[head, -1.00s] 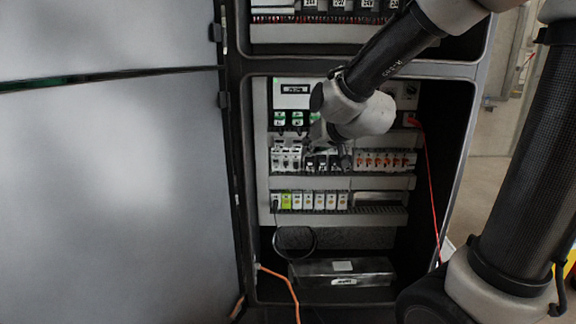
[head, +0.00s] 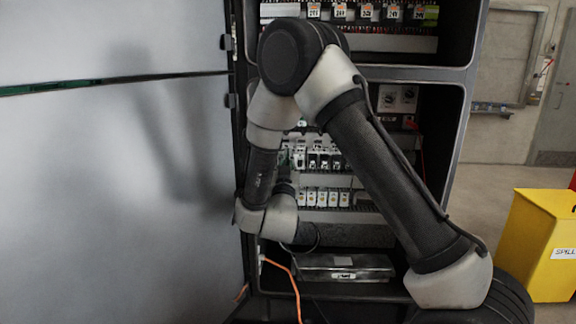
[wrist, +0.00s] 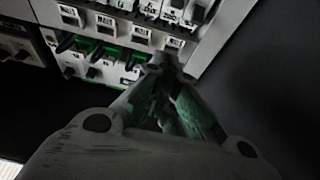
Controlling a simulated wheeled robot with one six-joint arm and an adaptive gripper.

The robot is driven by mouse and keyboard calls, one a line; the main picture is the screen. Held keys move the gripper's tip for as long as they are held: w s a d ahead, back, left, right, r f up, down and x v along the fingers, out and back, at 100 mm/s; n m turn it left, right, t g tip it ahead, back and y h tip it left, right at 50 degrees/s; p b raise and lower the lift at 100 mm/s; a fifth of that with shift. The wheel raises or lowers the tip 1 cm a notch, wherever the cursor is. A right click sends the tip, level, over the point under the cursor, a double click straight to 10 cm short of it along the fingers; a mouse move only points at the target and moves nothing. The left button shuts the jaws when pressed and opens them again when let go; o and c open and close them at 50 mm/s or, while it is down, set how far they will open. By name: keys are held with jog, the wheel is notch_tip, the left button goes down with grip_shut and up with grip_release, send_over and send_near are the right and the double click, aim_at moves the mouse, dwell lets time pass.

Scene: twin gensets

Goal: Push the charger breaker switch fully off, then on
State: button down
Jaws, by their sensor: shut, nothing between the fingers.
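My gripper (wrist: 165,80) is shut and empty in the wrist view. Its fingertips are at the end of a row of small black switches with green parts (wrist: 103,55), close to the panel; I cannot tell whether they touch it. In the head view my arm hides the gripper. A row of breakers (head: 322,158) shows in the open cabinet, its left part covered by my arm. No readable label picks out the charger breaker, and its switch position cannot be told.
The cabinet frame (head: 455,130) surrounds the recess, with the large grey door (head: 110,180) at left. Below the breakers are white modules (head: 325,197), an orange cable (head: 290,285) and a dark box (head: 345,267). A yellow spill bin (head: 540,245) stands at right.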

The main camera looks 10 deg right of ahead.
jog(key=x, duration=0.6)
jog(key=f, duration=0.3)
jog(key=shift+w, duration=0.25)
jog(key=shift+f, duration=0.45)
